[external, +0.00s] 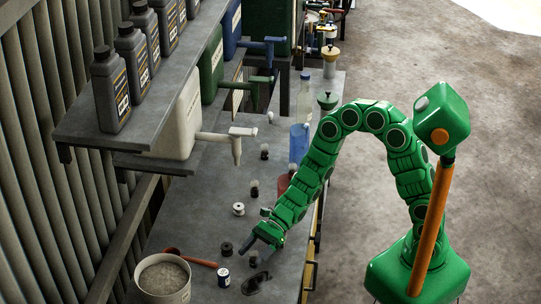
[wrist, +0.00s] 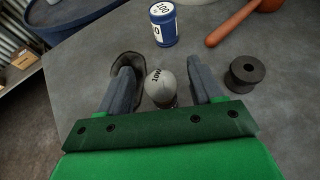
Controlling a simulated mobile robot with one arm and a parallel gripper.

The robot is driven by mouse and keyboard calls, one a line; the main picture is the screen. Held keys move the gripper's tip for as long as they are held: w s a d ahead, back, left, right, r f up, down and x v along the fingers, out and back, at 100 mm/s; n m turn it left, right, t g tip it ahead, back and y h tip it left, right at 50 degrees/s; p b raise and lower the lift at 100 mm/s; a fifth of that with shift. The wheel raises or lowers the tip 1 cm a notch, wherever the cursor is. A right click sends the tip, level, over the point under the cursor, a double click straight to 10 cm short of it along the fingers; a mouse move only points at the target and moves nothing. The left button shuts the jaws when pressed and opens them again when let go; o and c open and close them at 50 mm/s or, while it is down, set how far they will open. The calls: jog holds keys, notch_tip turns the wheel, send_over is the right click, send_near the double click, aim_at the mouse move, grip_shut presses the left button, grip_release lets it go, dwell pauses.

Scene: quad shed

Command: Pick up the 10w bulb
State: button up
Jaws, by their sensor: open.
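The 10w bulb (wrist: 160,86) has a rounded grey-white top marked "10W" and a dark base. In the wrist view it stands between the two blue-grey fingers of my gripper (wrist: 159,65), which are apart. Gaps show on both sides of the bulb, with the right one wider. The lower part of the bulb is partly hidden by my gripper. In the external view my gripper (external: 254,249) is low over the grey bench, with the bulb (external: 254,258) at its fingers.
A black spool (wrist: 246,72) lies right of my fingers. A dark object (external: 256,283) lies beside the bulb. A pale bucket (external: 163,278) stands left; several other bulbs (external: 254,188) stand farther back.

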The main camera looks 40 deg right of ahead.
jog(key=shift+c, duration=0.2)
jog(key=c, duration=1)
jog(key=shift+r, duration=0.1)
jog(key=shift+c, duration=0.2)
